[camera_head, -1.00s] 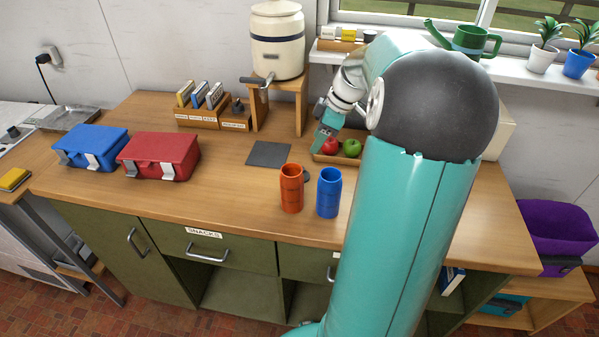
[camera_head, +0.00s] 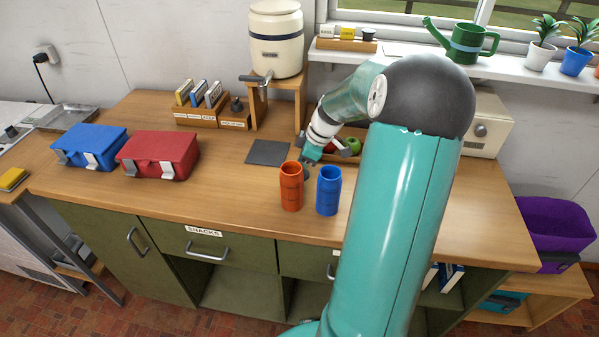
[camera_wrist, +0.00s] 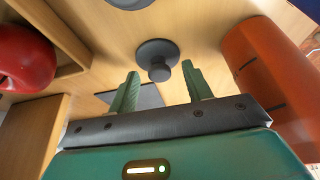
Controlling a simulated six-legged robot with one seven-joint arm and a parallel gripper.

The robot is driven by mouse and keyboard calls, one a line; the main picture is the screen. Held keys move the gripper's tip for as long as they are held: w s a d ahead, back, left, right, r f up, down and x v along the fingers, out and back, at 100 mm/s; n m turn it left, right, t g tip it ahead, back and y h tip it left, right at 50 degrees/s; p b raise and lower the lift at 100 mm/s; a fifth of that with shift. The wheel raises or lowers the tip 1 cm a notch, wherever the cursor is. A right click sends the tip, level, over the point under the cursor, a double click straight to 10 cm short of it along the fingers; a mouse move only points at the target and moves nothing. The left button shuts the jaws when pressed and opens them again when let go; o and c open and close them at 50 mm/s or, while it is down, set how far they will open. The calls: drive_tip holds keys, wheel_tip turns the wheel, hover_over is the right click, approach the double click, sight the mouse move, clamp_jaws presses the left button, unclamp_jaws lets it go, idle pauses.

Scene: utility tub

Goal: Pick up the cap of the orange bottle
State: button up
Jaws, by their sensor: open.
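The orange bottle (camera_head: 291,187) stands upright on the counter, its top apparently uncapped. It fills the right side of the wrist view (camera_wrist: 265,80). A dark grey round cap with a small knob (camera_wrist: 157,52) lies on the wood, knob facing my gripper. My gripper (camera_wrist: 160,70) is open and empty, its two green fingers on either side of the line to the knob, apparently short of it. In the head view my gripper (camera_head: 308,163) is low, just behind the orange bottle, and the cap there is mostly hidden. Which bottle the cap belongs to is not shown.
A blue bottle (camera_head: 328,191) stands right of the orange one. Part of another dark disc (camera_wrist: 130,4) shows at the wrist view's top edge. A red apple (camera_wrist: 22,58) lies in a wooden tray, with a green apple (camera_head: 351,146) beside it. A dark mat (camera_head: 269,152) lies left.

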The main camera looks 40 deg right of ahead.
drive_tip(key=shift+c, duration=0.4)
drive_tip(key=c, duration=1)
drive_tip(key=shift+r, duration=0.1)
